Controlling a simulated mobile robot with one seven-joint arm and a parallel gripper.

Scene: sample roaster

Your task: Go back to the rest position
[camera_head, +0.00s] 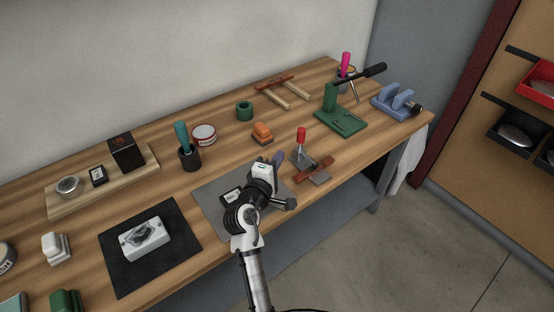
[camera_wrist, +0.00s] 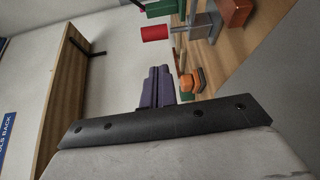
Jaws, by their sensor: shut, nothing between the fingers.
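My gripper (camera_head: 278,158) is above the workbench (camera_head: 160,268), over the far edge of a grey mat (camera_head: 215,215). In the wrist view its two purple-grey fingers (camera_wrist: 159,72) lie side by side, shut and empty. My arm comes in from the bottom of the head view and hides part of the mat. A small labelled block (camera_head: 231,196) lies on the mat beside my wrist. A red-handled tool (camera_head: 301,140) stands just right of the fingers; I cannot tell the gap.
Left are a black cup (camera_head: 190,158) and a white device (camera_head: 145,238) on a black mat. Floor at right is clear.

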